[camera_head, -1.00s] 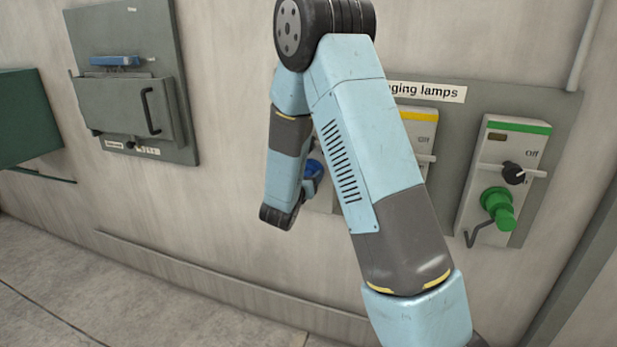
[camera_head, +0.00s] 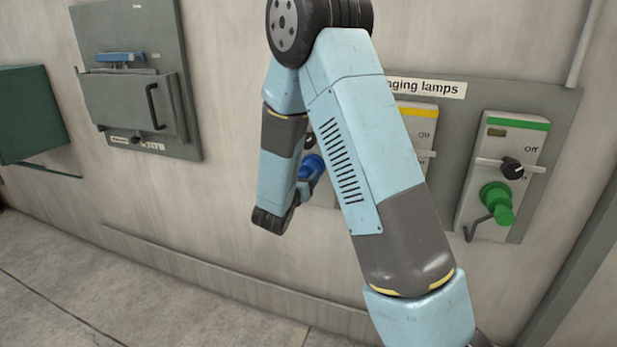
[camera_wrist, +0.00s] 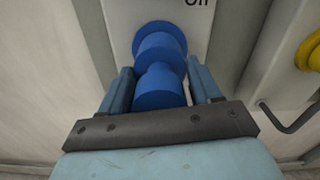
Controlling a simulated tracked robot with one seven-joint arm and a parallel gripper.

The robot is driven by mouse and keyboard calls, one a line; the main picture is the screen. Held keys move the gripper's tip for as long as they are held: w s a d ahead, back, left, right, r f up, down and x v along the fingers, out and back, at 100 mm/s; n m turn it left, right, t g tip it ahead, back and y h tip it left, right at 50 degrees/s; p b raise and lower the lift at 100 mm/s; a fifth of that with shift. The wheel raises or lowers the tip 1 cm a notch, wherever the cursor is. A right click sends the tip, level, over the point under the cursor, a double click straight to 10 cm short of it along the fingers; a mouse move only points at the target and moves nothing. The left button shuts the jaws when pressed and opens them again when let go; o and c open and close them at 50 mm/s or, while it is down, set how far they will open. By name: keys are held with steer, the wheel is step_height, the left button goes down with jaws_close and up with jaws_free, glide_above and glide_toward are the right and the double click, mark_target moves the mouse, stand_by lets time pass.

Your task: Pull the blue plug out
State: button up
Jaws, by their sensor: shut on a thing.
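The blue plug (camera_wrist: 160,88) is in the middle of the wrist view, in line with a round blue flange (camera_wrist: 158,38) at the panel. My gripper (camera_wrist: 161,84) is shut on the plug, one finger on each side. In the head view the blue plug (camera_head: 312,166) shows partly between my arm links, close to the wall panel. My gripper's fingers are mostly hidden there. I cannot tell whether the plug is still seated in its socket.
To the right, a green plug (camera_head: 497,201) sits in a panel unit with a black knob (camera_head: 513,168). A yellow plug (camera_wrist: 310,50) and a bent metal lever (camera_wrist: 290,120) are close on the right in the wrist view. A grey wall box (camera_head: 135,105) is at left.

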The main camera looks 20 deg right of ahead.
steer(key=o, duration=1.2)
steer(key=shift+s+a, duration=0.1)
steer(key=shift+a, duration=0.05)
steer(key=shift+s, duration=0.1)
steer(key=v, duration=1.3)
steer(key=shift+s+a, duration=0.25)
